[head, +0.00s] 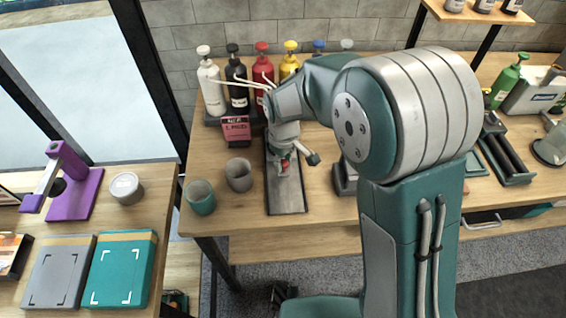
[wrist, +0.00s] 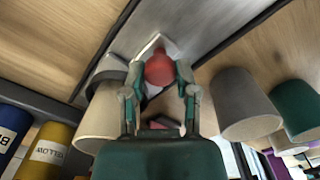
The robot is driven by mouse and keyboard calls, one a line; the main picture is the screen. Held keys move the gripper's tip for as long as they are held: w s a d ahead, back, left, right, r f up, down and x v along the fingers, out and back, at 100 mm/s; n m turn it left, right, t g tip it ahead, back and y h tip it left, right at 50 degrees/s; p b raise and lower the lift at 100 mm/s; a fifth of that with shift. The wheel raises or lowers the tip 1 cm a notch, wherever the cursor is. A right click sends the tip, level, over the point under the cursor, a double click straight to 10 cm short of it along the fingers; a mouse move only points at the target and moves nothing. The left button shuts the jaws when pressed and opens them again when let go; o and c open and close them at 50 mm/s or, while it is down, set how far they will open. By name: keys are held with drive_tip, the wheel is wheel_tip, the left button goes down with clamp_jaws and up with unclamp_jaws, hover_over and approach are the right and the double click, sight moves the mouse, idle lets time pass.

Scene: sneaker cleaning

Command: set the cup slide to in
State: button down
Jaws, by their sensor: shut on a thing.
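The cup slide is a long grey metal track (head: 287,204) running front to back on the wooden table. It also shows in the wrist view (wrist: 194,27), running diagonally. A red knob (wrist: 159,70) on a pale bracket sits on the track. My gripper (wrist: 160,78) is shut on the red knob, one finger on each side. In the head view my gripper (head: 284,166) is low over the middle of the track, and a bit of red shows there. A beige cup (wrist: 98,122) stands to the left of my gripper in the wrist view.
A grey cup (head: 239,174) and a teal cup (head: 201,198) stand left of the track. Several pump bottles, including a white one (head: 211,88), line the back. A pink box (head: 235,130) stands before them. The near end of the track is clear.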

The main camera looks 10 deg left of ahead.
drive_tip(key=shift+c, duration=1.9)
unclamp_jaws()
drive_tip(key=shift+f, duration=0.1)
wheel_tip(320, 180, up, 12)
